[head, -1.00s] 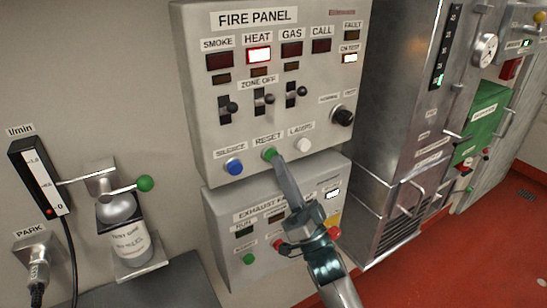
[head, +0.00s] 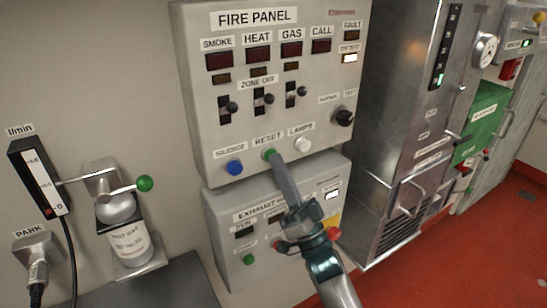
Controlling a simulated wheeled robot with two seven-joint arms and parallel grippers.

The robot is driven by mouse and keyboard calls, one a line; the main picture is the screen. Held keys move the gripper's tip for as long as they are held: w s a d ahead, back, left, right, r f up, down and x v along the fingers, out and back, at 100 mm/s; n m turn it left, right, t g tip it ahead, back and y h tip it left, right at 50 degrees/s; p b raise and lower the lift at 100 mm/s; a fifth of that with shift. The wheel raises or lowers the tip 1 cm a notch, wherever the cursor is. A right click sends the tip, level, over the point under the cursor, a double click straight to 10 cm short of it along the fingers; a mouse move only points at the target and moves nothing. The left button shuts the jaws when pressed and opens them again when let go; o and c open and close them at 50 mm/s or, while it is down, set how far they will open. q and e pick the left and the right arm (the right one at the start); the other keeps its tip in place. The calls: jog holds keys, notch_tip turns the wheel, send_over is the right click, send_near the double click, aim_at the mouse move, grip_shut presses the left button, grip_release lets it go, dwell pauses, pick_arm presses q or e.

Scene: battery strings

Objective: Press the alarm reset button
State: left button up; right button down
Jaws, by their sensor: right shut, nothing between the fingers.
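The fire panel (head: 210,130) is a grey box on the wall. Its green RESET button (head: 268,154) sits in the bottom row, between the blue SILENCE button (head: 235,167) and the white LAMPS button (head: 303,144). My right gripper (head: 273,160) is shut and empty, its fingertips at the RESET button and overlapping its lower edge; they look to be touching it. The HEAT lamp (head: 258,54) is dark, like SMOKE, GAS and CALL. The lamp under FAULT (head: 349,58) is lit white. My left gripper is not in view.
The exhaust fan panel (head: 222,262) hangs just below, partly hidden by my right gripper and arm. A steel cabinet (head: 400,120) stands to the right. At the left are a flow gauge (head: 38,175), a green-knobbed lever (head: 145,184) and a labelled bottle (head: 130,242).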

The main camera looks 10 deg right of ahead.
jog(key=shift+s, duration=0.15)
jog(key=shift+s+d+p, duration=0.4)
jog(key=shift+s, duration=0.45)
jog(key=shift+s, duration=0.1)
jog(key=s, duration=0.1)
jog(key=s+d+p, duration=0.1)
jog(key=s, duration=0.1)
jog(key=s+d, duration=0.1)
jog(key=shift+s, duration=0.25)
dwell(0.7)
